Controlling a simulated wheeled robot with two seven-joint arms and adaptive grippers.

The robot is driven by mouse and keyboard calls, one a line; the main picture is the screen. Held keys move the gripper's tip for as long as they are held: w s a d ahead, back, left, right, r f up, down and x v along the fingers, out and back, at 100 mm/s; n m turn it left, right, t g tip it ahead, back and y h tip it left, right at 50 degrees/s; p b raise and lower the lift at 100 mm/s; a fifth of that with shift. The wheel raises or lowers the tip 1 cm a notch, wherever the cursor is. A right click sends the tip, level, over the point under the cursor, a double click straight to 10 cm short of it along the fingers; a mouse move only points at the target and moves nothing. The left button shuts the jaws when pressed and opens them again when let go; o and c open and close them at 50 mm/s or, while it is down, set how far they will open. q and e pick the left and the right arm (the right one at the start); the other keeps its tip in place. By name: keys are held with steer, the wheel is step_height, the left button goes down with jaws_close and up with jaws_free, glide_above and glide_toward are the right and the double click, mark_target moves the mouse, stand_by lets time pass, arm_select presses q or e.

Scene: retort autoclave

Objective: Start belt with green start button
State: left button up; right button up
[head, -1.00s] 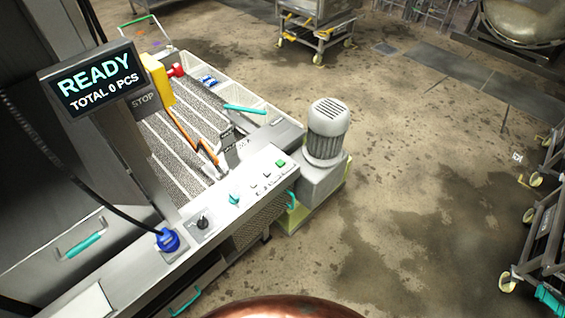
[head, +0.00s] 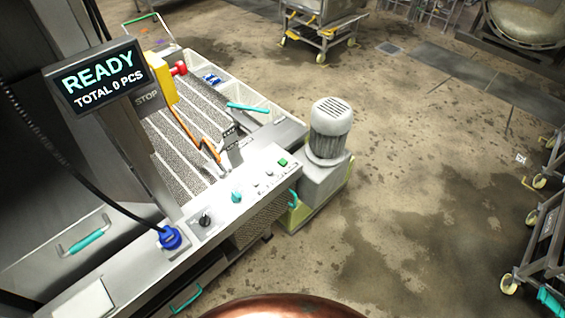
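The green start button (head: 283,162) is a small square on the sloped control panel (head: 222,207) at the right end of the machine. The belt (head: 190,140) runs behind the panel as grey textured lanes. A display (head: 98,77) at upper left reads "READY" and "TOTAL 0 PCS". Neither of my grippers is in the head view, and nothing touches the green button.
A red stop knob (head: 179,68) sits on a yellow box (head: 161,78). The panel also has a black switch (head: 204,220) and a teal knob (head: 237,196). A blue plug (head: 170,238) and grey motor (head: 330,128) stand nearby. Wet floor (head: 420,190) at right is open.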

arm_select(q)
steer(key=shift+s, duration=0.1)
jaws_close()
stand_by(1.1)
